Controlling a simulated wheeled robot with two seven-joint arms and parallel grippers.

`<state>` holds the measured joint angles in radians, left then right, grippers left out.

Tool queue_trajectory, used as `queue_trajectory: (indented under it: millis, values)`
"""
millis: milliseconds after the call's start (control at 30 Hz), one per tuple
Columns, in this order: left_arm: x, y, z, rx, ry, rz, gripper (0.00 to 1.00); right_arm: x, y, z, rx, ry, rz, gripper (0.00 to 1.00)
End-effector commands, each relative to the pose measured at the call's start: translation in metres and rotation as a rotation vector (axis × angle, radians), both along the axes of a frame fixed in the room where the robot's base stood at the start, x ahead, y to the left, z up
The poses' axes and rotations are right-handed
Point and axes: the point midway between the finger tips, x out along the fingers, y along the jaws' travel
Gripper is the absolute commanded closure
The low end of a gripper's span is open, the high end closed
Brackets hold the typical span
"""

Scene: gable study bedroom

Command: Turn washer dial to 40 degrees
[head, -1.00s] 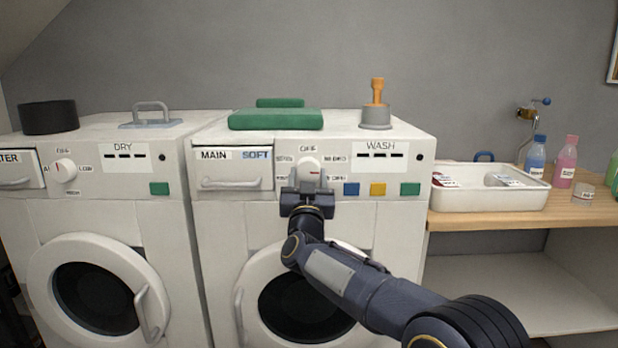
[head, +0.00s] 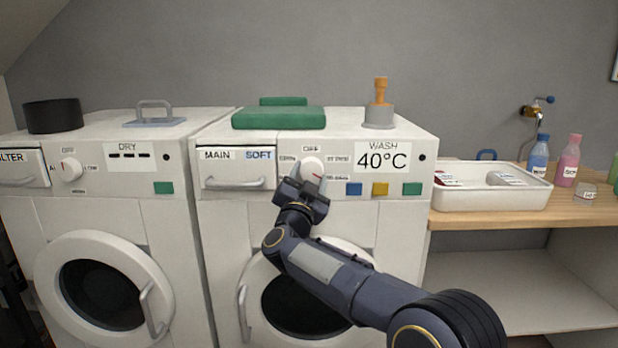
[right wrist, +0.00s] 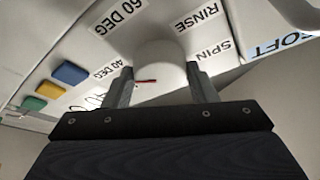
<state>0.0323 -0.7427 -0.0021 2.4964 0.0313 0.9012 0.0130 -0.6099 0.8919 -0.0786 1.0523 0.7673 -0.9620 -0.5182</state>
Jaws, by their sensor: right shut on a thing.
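The washer (head: 225,225) is the right one of two white machines. Its white dial (head: 311,168) is on the front panel, and the display (head: 382,160) under WASH reads 40°C. My right gripper (head: 303,187) is at the dial from below, wrist tilted. In the right wrist view the two fingers (right wrist: 162,82) stand on either side of the dial (right wrist: 160,62), shut on it. The dial's red mark (right wrist: 146,81) points toward the 40 DEG label (right wrist: 123,70). In the head view the gripper hides the dial's lower part. My left gripper is not in view.
Blue, yellow and green buttons (head: 380,189) sit right of the dial. The detergent drawer (head: 236,169) is left of it. The dryer (head: 110,215) stands at left. A wooden counter (head: 470,218) at right holds a white tray (head: 490,203) and bottles.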

Motion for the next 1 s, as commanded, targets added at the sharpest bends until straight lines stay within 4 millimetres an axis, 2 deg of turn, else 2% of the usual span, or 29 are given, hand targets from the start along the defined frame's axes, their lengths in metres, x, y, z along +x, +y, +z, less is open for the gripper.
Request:
queue_trajectory:
  millis: [267, 300, 467, 767, 867, 1000]
  values:
    - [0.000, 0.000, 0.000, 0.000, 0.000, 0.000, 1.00, 0.000, 0.000, 0.000, 0.000, 0.000, 0.000, 0.71]
    - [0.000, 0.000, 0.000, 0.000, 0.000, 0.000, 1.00, 0.000, 0.000, 0.000, 0.000, 0.000, 0.000, 0.46]
    - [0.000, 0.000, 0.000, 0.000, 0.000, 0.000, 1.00, 0.000, 0.000, 0.000, -0.001, 0.000, 0.000, 0.26]
    - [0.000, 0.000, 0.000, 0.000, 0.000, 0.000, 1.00, -0.002, 0.001, -0.001, -0.001, 0.000, 0.000, 0.26]
    - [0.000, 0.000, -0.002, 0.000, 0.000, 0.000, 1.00, -0.011, 0.003, -0.004, -0.001, 0.001, 0.001, 0.26]
    - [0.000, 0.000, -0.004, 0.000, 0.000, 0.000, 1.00, -0.034, 0.008, -0.012, -0.002, 0.000, 0.003, 0.26]
